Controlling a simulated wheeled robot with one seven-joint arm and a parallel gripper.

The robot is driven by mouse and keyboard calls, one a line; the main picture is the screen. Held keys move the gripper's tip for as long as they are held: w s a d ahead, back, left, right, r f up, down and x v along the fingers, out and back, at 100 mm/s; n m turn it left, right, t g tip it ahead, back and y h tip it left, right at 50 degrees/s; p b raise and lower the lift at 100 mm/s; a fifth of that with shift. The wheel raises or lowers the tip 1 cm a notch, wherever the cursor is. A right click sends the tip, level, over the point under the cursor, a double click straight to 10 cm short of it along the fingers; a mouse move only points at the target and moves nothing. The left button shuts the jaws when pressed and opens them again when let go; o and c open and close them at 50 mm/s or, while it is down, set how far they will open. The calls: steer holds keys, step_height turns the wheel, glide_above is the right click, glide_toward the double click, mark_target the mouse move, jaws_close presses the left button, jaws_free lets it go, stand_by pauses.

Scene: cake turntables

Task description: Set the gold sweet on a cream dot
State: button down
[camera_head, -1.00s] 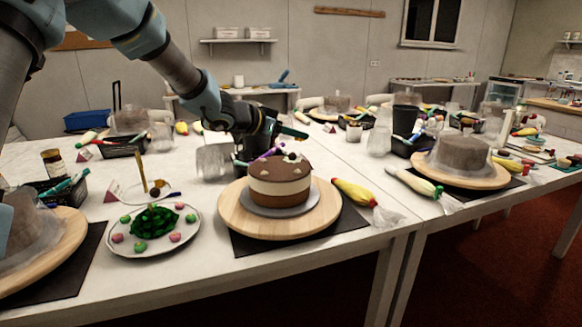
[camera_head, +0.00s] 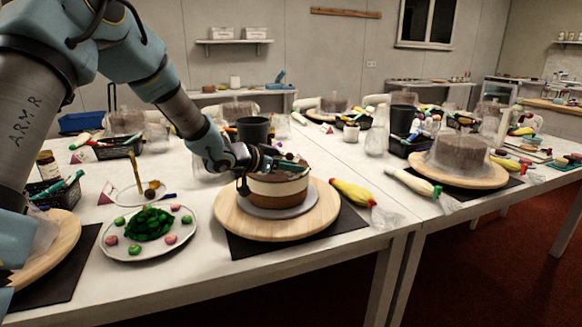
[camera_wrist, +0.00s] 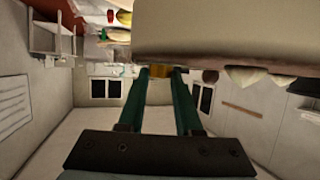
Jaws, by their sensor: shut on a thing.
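The layered cake (camera_head: 277,190), brown with a pale middle band, stands on a wooden turntable (camera_head: 234,222). My gripper (camera_head: 294,165) is at the cake's top edge in the head view. In the wrist view my gripper (camera_wrist: 160,74) has its two teal fingers close together, shut on the gold sweet (camera_wrist: 157,71) at their tips. That sweet is beside the cake's top surface; I cannot tell whether it touches. Pale cream dots (camera_wrist: 246,76) line the cake's top in the wrist view, with a small dark red sweet (camera_wrist: 210,76) near them. The head view mostly hides the dots and the gold sweet.
A plate (camera_head: 114,248) with green leaves and several pink and green sweets is left of the turntable. A yellow piping bag (camera_head: 352,193) and a pale one (camera_head: 412,182) lie to the right. A dark cup (camera_head: 253,131) stands behind the cake.

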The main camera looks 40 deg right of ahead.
steer(key=shift+f, duration=0.1)
steer(key=c, duration=0.6)
jaws_free()
steer(key=shift+a+r, duration=0.3)
steer(key=shift+a, duration=0.1)
steer(key=b+v, duration=0.1)
steer(key=v, duration=1)
steer(key=shift+a, duration=0.1)
